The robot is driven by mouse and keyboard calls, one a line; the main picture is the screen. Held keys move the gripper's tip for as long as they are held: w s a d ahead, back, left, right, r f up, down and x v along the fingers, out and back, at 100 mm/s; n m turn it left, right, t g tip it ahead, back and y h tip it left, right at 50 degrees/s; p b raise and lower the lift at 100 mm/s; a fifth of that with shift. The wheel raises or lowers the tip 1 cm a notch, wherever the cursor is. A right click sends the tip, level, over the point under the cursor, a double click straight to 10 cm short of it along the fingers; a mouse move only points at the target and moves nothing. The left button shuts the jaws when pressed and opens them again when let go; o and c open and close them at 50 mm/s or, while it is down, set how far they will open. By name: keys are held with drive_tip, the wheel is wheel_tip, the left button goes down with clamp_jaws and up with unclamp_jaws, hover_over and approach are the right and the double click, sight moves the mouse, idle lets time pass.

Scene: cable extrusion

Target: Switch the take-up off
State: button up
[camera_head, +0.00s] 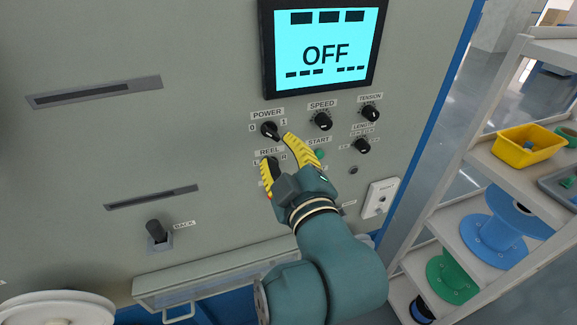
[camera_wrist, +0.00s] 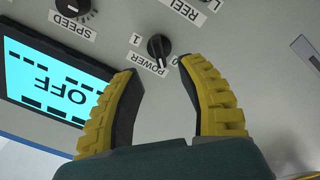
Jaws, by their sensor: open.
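The take-up's screen (camera_head: 325,48) reads OFF in black on cyan; it also shows upside down in the wrist view (camera_wrist: 50,88). Below it on the grey panel is the black POWER knob (camera_head: 269,130), with 0 on its left and 1 on its right. In the wrist view the knob (camera_wrist: 158,47) sits just beyond and between my yellow fingertips, with a white mark toward the POWER label. My gripper (camera_head: 277,149) is open and empty, with its fingers apart below and right of the knob. I cannot tell whether a fingertip touches it. The REEL knob is partly hidden by one finger.
The SPEED knob (camera_head: 322,121), TENSION knob (camera_head: 370,113) and LENGTH knob (camera_head: 362,146) are close on the right. A green START button (camera_head: 319,154) is beside my gripper. A shelf with a yellow bin (camera_head: 528,146) and a blue spool (camera_head: 493,228) stands at right.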

drive_tip(key=v, duration=0.5)
drive_tip(key=shift+s, duration=0.15)
drive_tip(key=s+d+r+m+t+h, duration=0.2)
drive_tip(key=s+r+m+h, duration=0.15)
drive_tip(key=s+m, duration=0.25)
drive_tip(key=s+d+r+m+t+h, duration=0.2)
drive_tip(key=s+r+m+t, duration=0.1)
drive_tip(key=s+r+m, duration=0.25)
wheel_tip(320, 180, up, 25)
drive_tip(key=m+p, duration=0.1)
drive_tip(key=p, duration=2.4)
drive_tip(key=shift+f, duration=0.2)
drive_tip(key=shift+a+y, duration=0.15)
drive_tip(key=shift+y, duration=0.1)
